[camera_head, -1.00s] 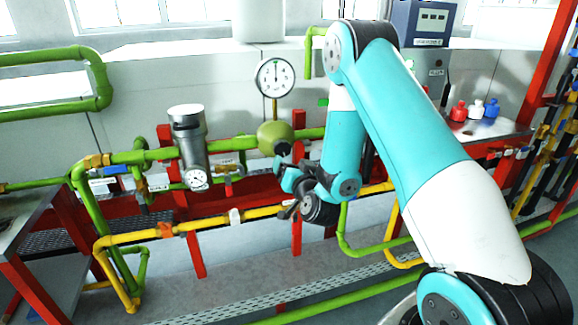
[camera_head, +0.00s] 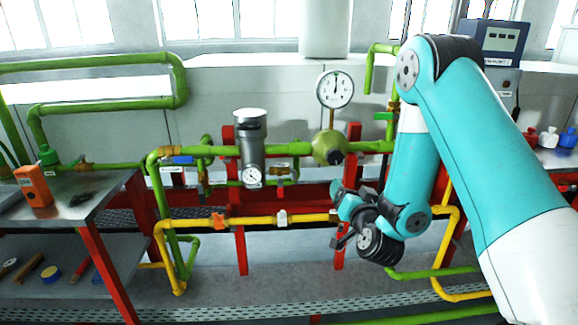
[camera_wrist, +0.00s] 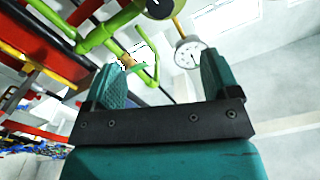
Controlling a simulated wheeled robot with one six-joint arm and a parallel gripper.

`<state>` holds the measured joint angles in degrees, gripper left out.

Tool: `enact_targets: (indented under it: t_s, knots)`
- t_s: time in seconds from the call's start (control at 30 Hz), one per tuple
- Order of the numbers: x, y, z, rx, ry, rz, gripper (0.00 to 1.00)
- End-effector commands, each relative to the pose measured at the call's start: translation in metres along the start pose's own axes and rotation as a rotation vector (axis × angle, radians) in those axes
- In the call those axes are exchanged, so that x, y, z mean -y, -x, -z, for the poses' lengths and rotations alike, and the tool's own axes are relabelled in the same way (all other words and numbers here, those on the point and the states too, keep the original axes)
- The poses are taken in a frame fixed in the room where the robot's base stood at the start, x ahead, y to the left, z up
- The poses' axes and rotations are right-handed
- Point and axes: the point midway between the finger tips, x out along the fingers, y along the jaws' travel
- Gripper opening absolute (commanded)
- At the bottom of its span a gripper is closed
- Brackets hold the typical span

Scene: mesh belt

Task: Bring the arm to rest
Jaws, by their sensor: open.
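My arm stands on the right side of the head view, bent at a high elbow, with its forearm hanging down to my gripper (camera_head: 338,238). The gripper is small there, in front of the red frame and the yellow pipe, and its fingers are hard to make out. In the wrist view my gripper (camera_wrist: 160,76) has two teal fingers set wide apart. It is open, with nothing held between them. A round white gauge (camera_wrist: 189,51) and green pipes show beyond the fingers.
Green pipes (camera_head: 110,59) and a yellow pipe (camera_head: 250,220) run behind the arm. A dial gauge (camera_head: 335,88) stands above a green ball-shaped fitting (camera_head: 328,147). A metal bench (camera_head: 85,192) at left holds an orange meter (camera_head: 33,187). Small bottles (camera_head: 548,138) stand at right.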

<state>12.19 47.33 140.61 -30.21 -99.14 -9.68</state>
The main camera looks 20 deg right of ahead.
Motion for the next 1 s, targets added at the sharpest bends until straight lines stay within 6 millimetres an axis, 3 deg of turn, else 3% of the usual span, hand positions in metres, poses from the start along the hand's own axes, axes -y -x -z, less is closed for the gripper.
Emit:
enact_targets:
  t_s: [0.13,0.23,0.37,0.47,0.6,0.7,0.83,1.0]
  knots:
    - [0.003,-0.001,0.001,0.013,-0.001,0.010,0.81]
    - [0.023,-0.001,0.001,0.076,-0.008,0.062,0.81]
    - [0.075,0.008,0.000,0.258,-0.010,0.201,0.81]
    - [0.120,0.030,-0.001,0.441,0.014,0.323,0.81]
    - [0.169,0.082,-0.001,0.701,0.085,0.481,0.81]
    - [0.191,0.128,0.004,0.883,0.164,0.577,0.81]
    - [0.202,0.195,0.015,1.109,0.298,0.673,0.81]
    - [0.188,0.273,0.036,1.359,0.493,0.737,0.81]
